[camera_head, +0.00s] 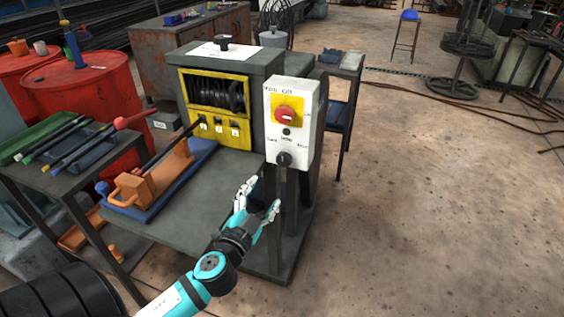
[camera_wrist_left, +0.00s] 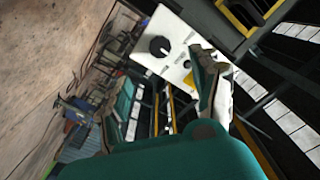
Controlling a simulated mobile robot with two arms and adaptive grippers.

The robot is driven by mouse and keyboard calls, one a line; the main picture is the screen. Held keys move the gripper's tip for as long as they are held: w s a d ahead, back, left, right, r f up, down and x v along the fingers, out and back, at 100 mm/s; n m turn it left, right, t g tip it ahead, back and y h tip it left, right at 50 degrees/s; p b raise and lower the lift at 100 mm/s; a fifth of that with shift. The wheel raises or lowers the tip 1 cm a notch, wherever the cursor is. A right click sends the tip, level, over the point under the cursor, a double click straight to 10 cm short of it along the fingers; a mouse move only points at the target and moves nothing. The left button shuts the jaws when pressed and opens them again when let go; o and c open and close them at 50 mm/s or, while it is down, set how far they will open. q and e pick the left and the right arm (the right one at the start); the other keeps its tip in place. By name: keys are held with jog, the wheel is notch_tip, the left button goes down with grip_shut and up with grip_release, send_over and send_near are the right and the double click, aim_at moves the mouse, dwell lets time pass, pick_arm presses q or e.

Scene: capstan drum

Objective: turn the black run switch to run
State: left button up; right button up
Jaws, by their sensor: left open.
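The black run switch (camera_head: 284,159) is a round knob low on the white control panel (camera_head: 272,130), which stands on a post at the right side of the machine. A red rotary switch (camera_head: 287,114) on a yellow plate sits above it. In the left wrist view the black knob (camera_wrist_left: 159,46) shows on the white panel, beyond my fingers. My left gripper (camera_head: 262,197) is open and empty, below the knob and a little to its left, apart from it. It also shows in the left wrist view (camera_wrist_left: 165,90). My right gripper is not in view.
The machine's grey table (camera_head: 205,195) lies left of the gripper, with a blue tray and an orange wooden block (camera_head: 150,180) on it. A yellow-framed drum opening (camera_head: 217,95) is behind. A side bench with tools and red barrels (camera_head: 85,95) stand at left.

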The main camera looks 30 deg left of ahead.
aim_at(281, 162)
pick_arm(q)
jog(key=p+x, duration=0.2)
jog(key=x, duration=1.2)
jog(key=shift+w+a+f, duration=0.1)
jog(key=shift+w+a, duration=0.05)
jog(key=c, duration=1.2)
jog(key=shift+m, duration=0.4)
jog(key=m, duration=0.4)
jog(key=shift+m, duration=0.3)
jog(key=shift+m+p, duration=0.5)
jog(key=shift+m, duration=1.8)
